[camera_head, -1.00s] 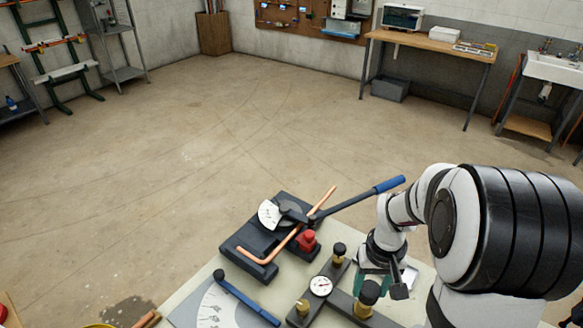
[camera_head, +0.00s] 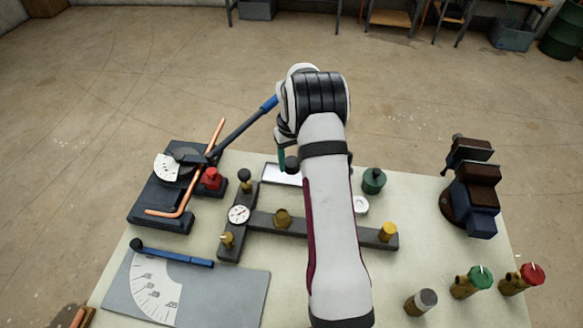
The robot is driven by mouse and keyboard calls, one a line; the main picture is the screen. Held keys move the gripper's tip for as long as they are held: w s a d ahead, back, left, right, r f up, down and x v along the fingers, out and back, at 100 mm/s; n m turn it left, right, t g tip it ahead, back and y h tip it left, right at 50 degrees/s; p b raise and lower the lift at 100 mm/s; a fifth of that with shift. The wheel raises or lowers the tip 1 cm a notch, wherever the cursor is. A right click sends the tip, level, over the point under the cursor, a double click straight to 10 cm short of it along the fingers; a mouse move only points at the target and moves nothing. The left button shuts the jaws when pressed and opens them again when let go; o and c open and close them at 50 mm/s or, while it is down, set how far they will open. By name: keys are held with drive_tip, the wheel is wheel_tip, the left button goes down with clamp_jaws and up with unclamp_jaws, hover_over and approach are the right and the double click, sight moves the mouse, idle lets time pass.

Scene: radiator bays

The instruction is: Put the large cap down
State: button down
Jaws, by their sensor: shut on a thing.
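My gripper (camera_head: 286,160) hangs over the metal tray (camera_head: 276,178) at the table's far side, mostly hidden behind my own arm. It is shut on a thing. A dark piece shows under the wrist, but I cannot tell whether it is a finger or the large cap. The large brass stub (camera_head: 283,218) on the grey bar is bare on top. A smaller black cap (camera_head: 245,175) sits on its own fitting behind the gauge (camera_head: 238,214).
A pipe bender (camera_head: 165,200) with a copper pipe stands left. A green-topped can (camera_head: 373,180) and a pale dish (camera_head: 361,205) are right of my arm. Valves (camera_head: 470,282) and a vise (camera_head: 472,190) stand further right. Bare table lies between vise and bar.

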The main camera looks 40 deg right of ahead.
drive_tip(key=shift+f, duration=1.4)
drive_tip(key=shift+f, duration=0.1)
drive_tip(key=shift+c, duration=1.3)
unclamp_jaws()
wheel_tip(320, 180, up, 12)
drive_tip(key=shift+r, duration=0.15)
drive_tip(key=s+a+r+m, duration=0.1)
drive_tip(key=s+a+r, duration=0.3)
drive_tip(key=s+a, duration=0.25)
drive_tip(key=s+a+r+y, duration=0.1)
drive_tip(key=s+a+r, duration=0.2)
drive_tip(key=s+a, duration=0.35)
drive_tip(key=s+a+r+m, duration=0.1)
drive_tip(key=s+a+r, duration=0.35)
drive_tip(key=a, duration=0.35)
drive_tip(key=s+a+f, duration=0.1)
drive_tip(key=s+a, duration=0.1)
drive_tip(key=s, duration=0.4)
drive_tip(key=s+a+f+m, duration=0.1)
drive_tip(key=s+a+f, duration=0.1)
drive_tip(key=s, duration=0.4)
drive_tip(key=shift+s+a+y, duration=0.35)
drive_tip(key=shift+a+y, duration=0.05)
drive_tip(key=shift+a, duration=0.45)
